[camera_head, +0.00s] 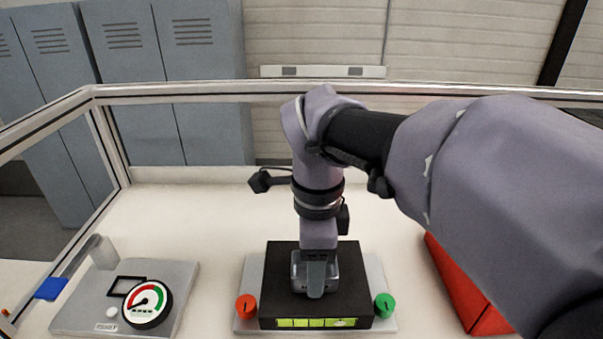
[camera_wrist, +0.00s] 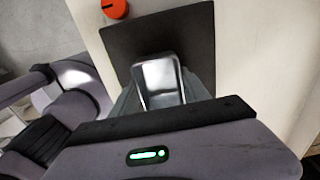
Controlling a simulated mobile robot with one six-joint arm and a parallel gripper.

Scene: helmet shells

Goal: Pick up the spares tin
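A small grey metal tin, apparently the spares tin (camera_head: 299,273), is at the middle of a black box top (camera_head: 350,265). In the wrist view the tin (camera_wrist: 160,78) shows as a shiny silver block against the black surface. My gripper (camera_head: 316,278) points straight down over it, with one finger in front of the tin's near side. In the wrist view my gripper (camera_wrist: 160,95) has a grey finger on each side of the tin, close against it. I cannot tell whether the fingers press on it. The tin's far side is hidden.
The black box stands on a light plate (camera_head: 248,285) with a red knob (camera_head: 246,306) and a green knob (camera_head: 385,305). A grey panel with a dial gauge (camera_head: 147,304) lies at left. A red container (camera_head: 462,285) stands at right, partly behind my arm. Rails edge the white table.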

